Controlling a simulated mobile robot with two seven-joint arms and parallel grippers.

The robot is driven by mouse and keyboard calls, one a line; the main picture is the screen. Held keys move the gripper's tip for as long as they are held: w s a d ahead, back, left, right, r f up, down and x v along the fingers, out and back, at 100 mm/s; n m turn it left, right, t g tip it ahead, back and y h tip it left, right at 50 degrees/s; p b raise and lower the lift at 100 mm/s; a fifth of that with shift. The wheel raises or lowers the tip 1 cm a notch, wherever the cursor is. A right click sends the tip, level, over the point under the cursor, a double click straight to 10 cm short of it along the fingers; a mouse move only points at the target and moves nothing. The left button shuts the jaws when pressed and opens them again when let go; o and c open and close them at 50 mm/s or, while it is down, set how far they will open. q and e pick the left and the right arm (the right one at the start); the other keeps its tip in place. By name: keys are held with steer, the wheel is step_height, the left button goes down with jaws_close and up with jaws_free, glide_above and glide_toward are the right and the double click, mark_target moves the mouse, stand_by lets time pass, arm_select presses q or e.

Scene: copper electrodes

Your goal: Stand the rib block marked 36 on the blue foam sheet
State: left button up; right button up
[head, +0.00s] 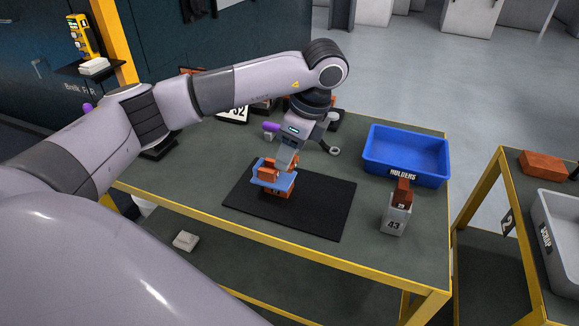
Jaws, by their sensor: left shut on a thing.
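The blue foam sheet (262,184) is small and lies over copper-coloured blocks (280,193) on the black mat. A copper-coloured rib block (267,170) shows on top of the sheet, right at my left gripper (284,168). My left gripper points down from above and is shut on this block; its fingers hide part of it. I cannot read a 36 on it, and I cannot tell whether its base touches the sheet. My right gripper is not in view.
The black mat (325,210) lies on the yellow-edged table (408,258). A blue bin (405,173) marked HOLDERS stands at the back right. A grey holder (395,222) marked 43 carries a copper block (402,193). Dark items and a roll (334,151) lie behind my gripper.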

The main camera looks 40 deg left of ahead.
arm_select(q)
step_height(320, 180, down, 4)
steer(key=shift+r, duration=0.15)
steer(key=shift+f, duration=0.2)
steer(key=o, duration=1.2)
steer(key=shift+o, duration=0.2)
